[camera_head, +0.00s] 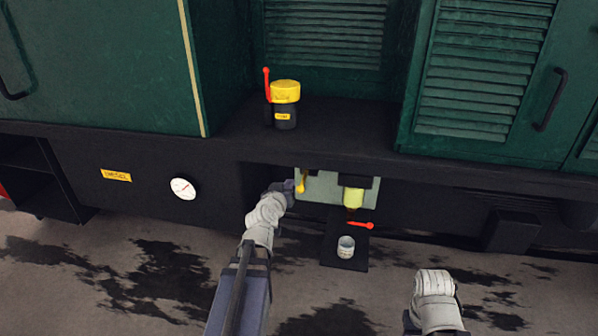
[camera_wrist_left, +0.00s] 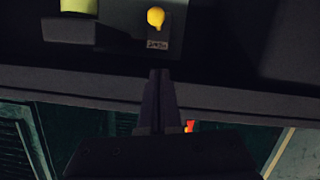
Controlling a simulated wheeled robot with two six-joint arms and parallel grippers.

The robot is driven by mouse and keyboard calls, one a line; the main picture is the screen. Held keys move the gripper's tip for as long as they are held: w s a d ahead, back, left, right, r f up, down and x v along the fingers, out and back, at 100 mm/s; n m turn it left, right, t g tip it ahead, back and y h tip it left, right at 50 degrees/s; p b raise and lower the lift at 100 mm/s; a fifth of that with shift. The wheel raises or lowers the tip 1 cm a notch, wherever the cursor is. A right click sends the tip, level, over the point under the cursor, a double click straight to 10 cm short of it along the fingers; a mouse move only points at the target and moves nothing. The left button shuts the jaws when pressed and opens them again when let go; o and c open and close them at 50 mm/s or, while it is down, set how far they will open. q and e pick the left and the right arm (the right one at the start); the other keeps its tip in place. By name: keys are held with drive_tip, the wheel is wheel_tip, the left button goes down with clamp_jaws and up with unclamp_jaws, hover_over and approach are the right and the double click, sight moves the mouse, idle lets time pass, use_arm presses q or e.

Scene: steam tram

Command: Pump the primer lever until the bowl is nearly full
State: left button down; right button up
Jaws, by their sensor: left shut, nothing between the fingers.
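The primer lever has a yellow knob (camera_head: 300,184) at the left end of a pale green plate under the dark ledge. In the left wrist view the yellow knob (camera_wrist_left: 156,17) is above a small label. The bowl (camera_head: 353,197) is yellow-green and hangs from the plate's right part; its corner shows in the left wrist view (camera_wrist_left: 78,5). Its fill level is not clear. My left gripper (camera_head: 287,187) is just left of the knob; its fingers (camera_wrist_left: 159,75) are shut and empty, apart from the knob. Only my right arm's wrist part shows.
A red tap handle (camera_head: 360,225) is below the bowl, above a grey cup (camera_head: 346,247) on a dark tray (camera_head: 330,255). A yellow-capped canister (camera_head: 285,92) with a red lever (camera_head: 267,84) stands on the ledge. A white gauge (camera_head: 183,188) is at left.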

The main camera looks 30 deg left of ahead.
use_arm(q)
drive_tip(key=shift+r, duration=0.15)
drive_tip(key=b, duration=0.3)
approach(304, 179)
drive_tip(key=w+a+r, duration=0.2)
drive_tip(key=w+r, duration=0.1)
drive_tip(key=shift+w+r, duration=0.3)
drive_tip(key=shift+w+f+b, duration=0.2)
drive_tip(key=shift+f+b, duration=0.2)
drive_tip(key=shift+f, duration=0.15)
drive_tip(key=shift+w+f+b, duration=0.2)
drive_tip(key=shift+f+b, duration=0.2)
drive_tip(key=shift+f, duration=0.1)
drive_tip(key=shift+d+f+b, duration=0.3)
drive_tip(key=shift+f+b, duration=0.65)
drive_tip(key=shift+b, duration=0.05)
drive_tip(key=shift+f, duration=0.2)
